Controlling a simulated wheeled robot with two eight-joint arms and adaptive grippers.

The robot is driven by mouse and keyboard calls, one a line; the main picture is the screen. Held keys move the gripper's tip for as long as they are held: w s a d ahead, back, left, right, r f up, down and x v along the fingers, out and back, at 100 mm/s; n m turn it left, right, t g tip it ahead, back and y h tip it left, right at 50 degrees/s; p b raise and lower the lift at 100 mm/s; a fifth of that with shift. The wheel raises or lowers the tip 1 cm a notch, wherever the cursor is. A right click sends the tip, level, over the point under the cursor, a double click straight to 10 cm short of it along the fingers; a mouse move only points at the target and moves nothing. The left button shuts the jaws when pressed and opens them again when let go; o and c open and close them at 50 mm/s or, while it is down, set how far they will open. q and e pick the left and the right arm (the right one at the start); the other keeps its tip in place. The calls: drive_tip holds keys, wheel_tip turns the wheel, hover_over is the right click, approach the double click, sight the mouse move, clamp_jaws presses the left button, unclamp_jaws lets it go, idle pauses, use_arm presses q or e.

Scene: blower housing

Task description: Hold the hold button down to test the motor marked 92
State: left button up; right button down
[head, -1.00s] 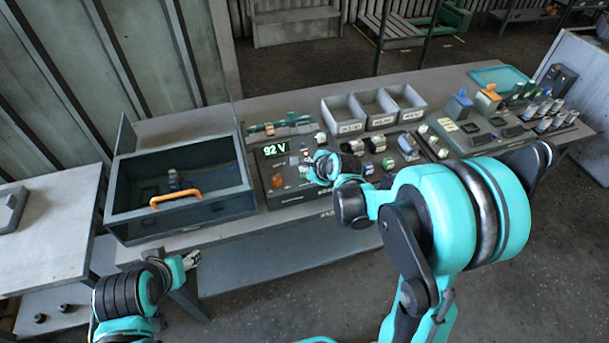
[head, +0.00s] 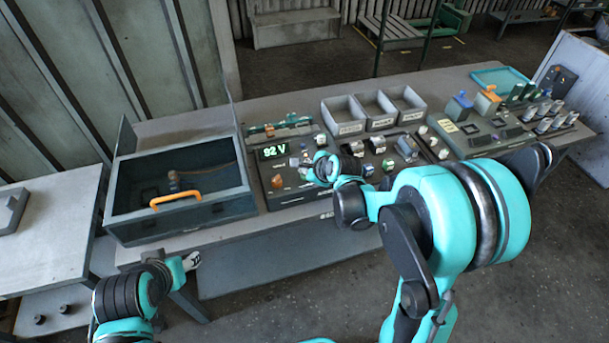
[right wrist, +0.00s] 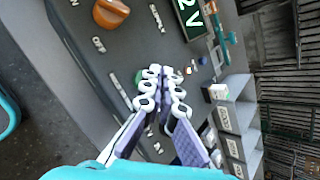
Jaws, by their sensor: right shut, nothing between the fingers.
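The test panel (head: 292,200) stands on the bench with a green display (head: 276,151) that reads 92 V. The display also shows at the top of the right wrist view (right wrist: 190,16). My right gripper (right wrist: 166,72) is shut and empty, its fingertips close over the panel face. Whether they touch a button is unclear, and no hold button can be made out. An orange knob (right wrist: 110,13) sits on the panel, away from the fingertips. My left gripper (head: 193,260) hangs in front of the bench, too small to judge. No motor marked 92 can be read.
A dark open bin (head: 120,222) with an orange handle stands left of the panel. Three grey trays (head: 345,128) stand behind it, and several small parts lie to the right.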

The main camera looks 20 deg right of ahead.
drive_tip(key=shift+f, duration=0.1)
drive_tip(key=shift+f+b, duration=0.3)
drive_tip(key=shift+b, duration=0.15)
drive_tip(key=shift+f+b, duration=0.4)
idle(0.5)
drive_tip(key=shift+r, duration=0.1)
idle(1.9)
drive_tip(key=shift+r+p, duration=0.6)
drive_tip(key=shift+r, duration=0.15)
wheel_tip(320, 180, up, 5)
drive_tip(key=p, duration=0.4)
